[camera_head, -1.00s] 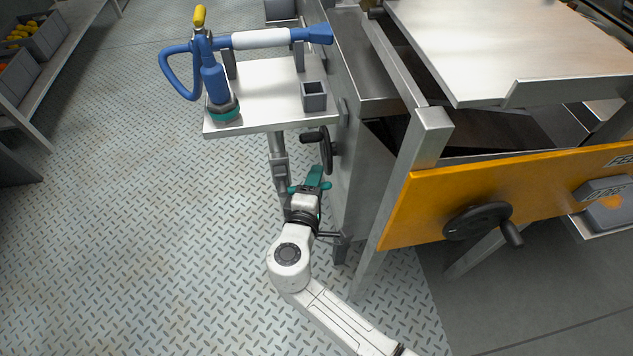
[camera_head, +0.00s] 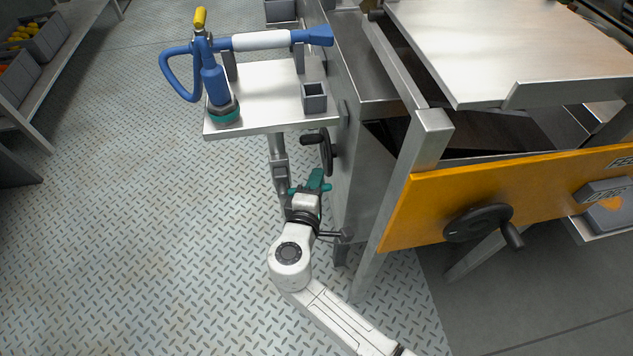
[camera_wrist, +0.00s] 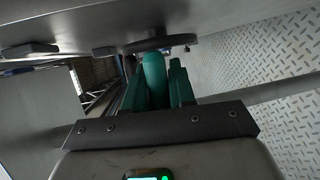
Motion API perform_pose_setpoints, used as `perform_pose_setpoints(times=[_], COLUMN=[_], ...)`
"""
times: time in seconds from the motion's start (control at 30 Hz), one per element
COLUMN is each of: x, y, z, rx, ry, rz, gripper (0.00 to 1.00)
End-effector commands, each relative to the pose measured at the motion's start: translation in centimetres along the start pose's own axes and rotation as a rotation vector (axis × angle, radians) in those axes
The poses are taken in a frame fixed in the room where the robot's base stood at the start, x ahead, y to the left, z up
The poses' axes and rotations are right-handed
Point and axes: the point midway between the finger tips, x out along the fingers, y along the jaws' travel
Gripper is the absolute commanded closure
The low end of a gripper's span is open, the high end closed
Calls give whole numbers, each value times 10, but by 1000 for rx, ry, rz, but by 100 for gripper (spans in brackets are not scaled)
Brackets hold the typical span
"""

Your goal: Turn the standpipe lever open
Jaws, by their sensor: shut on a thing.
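The teal standpipe lever (camera_head: 316,180) is low beside the machine's left side, under the small steel shelf. My gripper (camera_head: 307,189) is at the lever, at the end of my white arm. In the wrist view, the rounded teal lever (camera_wrist: 154,76) lies between my dark green fingers (camera_wrist: 157,92), which are shut on it. The grey standpipe (camera_head: 278,158) stands upright just left of the gripper. The joint of lever and pipe is mostly hidden by my gripper.
A black handwheel (camera_head: 326,150) is just above the lever. An orange panel (camera_head: 420,205) with another handwheel (camera_head: 478,221) is to the right. The floor at left is clear.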

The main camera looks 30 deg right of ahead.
Motion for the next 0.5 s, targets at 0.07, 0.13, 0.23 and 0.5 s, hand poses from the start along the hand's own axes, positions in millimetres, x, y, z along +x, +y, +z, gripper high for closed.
perform_pose_setpoints(times=[0.07,0.13,0.23,0.5], x=[0,0,0,-1], y=[-1,-1,-1,3], z=[0,0,0,1], rx=[-1,-1,-2,-51], ry=[0,0,0,-12], rz=[-1,-1,-1,19], gripper=[100,100,100,100])
